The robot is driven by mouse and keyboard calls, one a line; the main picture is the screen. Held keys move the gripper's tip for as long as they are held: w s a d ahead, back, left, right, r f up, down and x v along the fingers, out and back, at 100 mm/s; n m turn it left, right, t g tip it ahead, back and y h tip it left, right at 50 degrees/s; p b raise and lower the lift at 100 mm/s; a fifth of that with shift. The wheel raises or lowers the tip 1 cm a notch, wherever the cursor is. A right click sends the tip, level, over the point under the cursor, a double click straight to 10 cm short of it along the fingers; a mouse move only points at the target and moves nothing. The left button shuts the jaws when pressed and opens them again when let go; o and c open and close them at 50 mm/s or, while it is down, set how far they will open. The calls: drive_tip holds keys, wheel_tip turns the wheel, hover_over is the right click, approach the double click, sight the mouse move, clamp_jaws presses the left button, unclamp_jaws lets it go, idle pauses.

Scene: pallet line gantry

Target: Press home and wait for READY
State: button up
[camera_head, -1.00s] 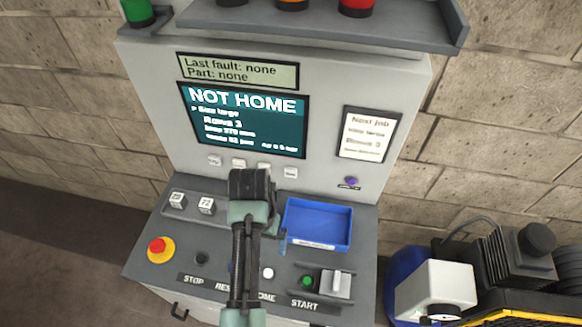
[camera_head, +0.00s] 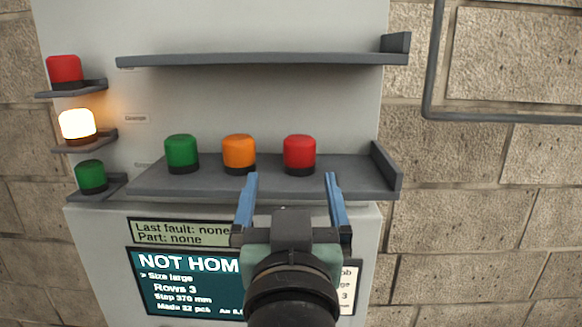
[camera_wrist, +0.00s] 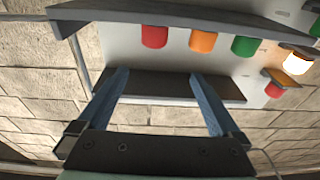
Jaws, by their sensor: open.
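The teal screen (camera_head: 185,280) in the head view reads "NOT HOM", with its right part hidden behind my gripper. Its lower lines include "Size large" and "Rows 3". The home button and the console desk are out of view. My gripper (camera_head: 290,182) is raised in front of the lower shelf, its two blue fingers apart and pointing up, with nothing between them. In the wrist view my gripper (camera_wrist: 158,76) is also open and empty. At the left, a stack lamp (camera_head: 77,125) glows bright orange-white; the red lamp (camera_head: 64,70) above and green lamp (camera_head: 91,176) below are unlit.
The lower shelf (camera_head: 350,182) holds a green cap (camera_head: 181,153), an orange cap (camera_head: 239,153) and a red cap (camera_head: 299,154), close to my fingers. An empty upper shelf (camera_head: 260,60) juts out above. A pipe (camera_head: 432,60) runs along the brick wall at right.

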drive_tip(key=s+r+t+b, duration=0.5)
drive_tip(key=s+t+b, duration=0.2)
drive_tip(key=s+b, duration=0.3)
drive_tip(key=shift+s+t+b, duration=0.3)
drive_tip(key=shift+s+b, duration=0.05)
drive_tip(key=shift+s, duration=0.3)
